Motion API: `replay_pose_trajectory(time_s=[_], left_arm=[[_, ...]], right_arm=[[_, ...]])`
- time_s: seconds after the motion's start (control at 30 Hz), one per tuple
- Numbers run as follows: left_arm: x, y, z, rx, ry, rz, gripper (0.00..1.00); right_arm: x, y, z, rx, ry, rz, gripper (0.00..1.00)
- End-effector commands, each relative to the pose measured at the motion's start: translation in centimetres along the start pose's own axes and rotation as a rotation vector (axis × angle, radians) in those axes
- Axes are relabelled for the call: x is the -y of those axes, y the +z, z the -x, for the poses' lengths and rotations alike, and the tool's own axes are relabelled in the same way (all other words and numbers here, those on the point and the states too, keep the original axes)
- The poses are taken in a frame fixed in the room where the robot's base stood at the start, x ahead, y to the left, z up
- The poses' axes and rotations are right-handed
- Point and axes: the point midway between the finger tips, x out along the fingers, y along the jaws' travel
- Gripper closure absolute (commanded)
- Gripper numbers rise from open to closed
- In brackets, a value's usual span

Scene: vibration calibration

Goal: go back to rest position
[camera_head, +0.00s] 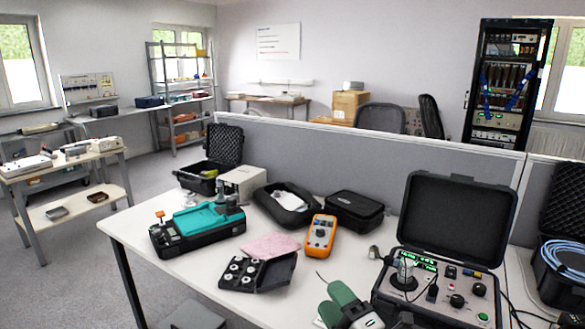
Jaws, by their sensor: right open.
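My right gripper (335,303) shows at the bottom edge, in front of the white table (190,255). Its two green fingers are spread apart, with nothing seen between them. It is left of the open black calibration case (440,290), whose grey panel carries knobs and a small device standing on it. The gripper overlaps the table in the picture; I cannot tell its height above it. My left gripper is not in view.
An orange multimeter (320,236), a black tray with round parts (240,275), a pink cloth (271,245) and a teal-and-black device (200,225) lie on the table. A grey partition (330,155) stands behind. An open case with blue cable (562,260) is at right.

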Motion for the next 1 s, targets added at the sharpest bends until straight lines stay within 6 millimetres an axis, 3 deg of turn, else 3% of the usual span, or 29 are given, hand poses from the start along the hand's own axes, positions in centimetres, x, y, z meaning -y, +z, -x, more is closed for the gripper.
replay_pose_trajectory(time_s=[0.1,0.23,0.4,0.5,0.9,1.0], left_arm=[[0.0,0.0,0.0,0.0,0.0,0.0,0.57],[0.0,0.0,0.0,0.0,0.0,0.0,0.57],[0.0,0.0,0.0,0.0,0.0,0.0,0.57],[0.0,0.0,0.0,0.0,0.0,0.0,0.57],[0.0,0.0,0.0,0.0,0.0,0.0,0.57],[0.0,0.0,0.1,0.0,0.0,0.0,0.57]], right_arm=[[2.5,2.5,5.2,0.334,-0.094,-0.346,0.43],[6.2,3.9,12.7,0.694,-0.247,-0.687,0.43],[9.5,2.8,21.6,1.039,-0.444,-0.979,0.43],[10.4,1.5,25.3,1.171,-0.534,-1.081,0.43],[10.4,-4.0,36.2,1.545,-0.832,-1.328,0.43],[13.0,-3.3,35.8,1.54,-0.833,-1.317,0.43]])
